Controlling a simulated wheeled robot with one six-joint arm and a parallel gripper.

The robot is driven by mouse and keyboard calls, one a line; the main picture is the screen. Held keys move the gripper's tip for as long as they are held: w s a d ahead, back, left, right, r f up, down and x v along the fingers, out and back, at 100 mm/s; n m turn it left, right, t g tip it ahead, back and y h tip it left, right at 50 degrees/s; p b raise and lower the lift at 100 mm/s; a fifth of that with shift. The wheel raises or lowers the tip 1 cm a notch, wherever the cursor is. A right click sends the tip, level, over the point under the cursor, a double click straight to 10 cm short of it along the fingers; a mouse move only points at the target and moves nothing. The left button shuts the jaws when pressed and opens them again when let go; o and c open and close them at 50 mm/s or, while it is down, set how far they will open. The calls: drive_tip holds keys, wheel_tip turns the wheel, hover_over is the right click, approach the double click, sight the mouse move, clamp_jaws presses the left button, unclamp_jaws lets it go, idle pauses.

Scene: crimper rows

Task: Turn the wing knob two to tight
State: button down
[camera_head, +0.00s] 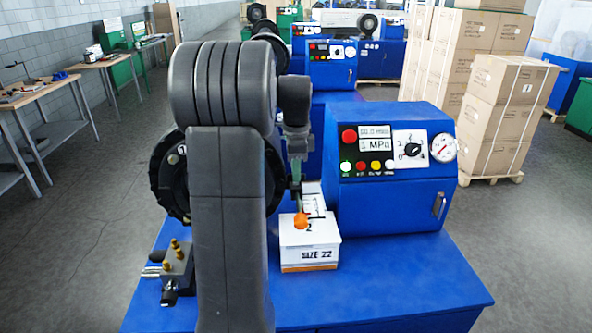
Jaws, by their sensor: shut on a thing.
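An orange wing knob (301,221) sits on top of a white box (309,258) marked "2" and "SIZE 22". The box stands on the blue bench top in front of the crimper cabinet. My gripper (299,208) points down from above and is shut on the orange knob. The fingers are small and partly dark in this view, so their exact grip is hard to make out. The knob's angle cannot be read clearly. Black marks show on the white surface just behind the knob.
The blue crimper cabinet (391,205) with buttons, a selector dial (411,149) and a gauge (443,147) stands close behind and right. A brass-fitted valve block (177,267) sits at left. My arm hides the middle. The bench top's right front (420,283) is clear.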

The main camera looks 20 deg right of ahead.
drive_tip(key=c, duration=1.5)
unclamp_jaws()
wheel_tip(320, 180, up, 14)
drive_tip(key=shift+f+b, duration=0.1)
drive_tip(key=shift+b, duration=0.5)
wheel_tip(320, 180, down, 14)
drive_tip(key=shift+r+p, duration=0.1)
drive_tip(key=shift+p, duration=0.5)
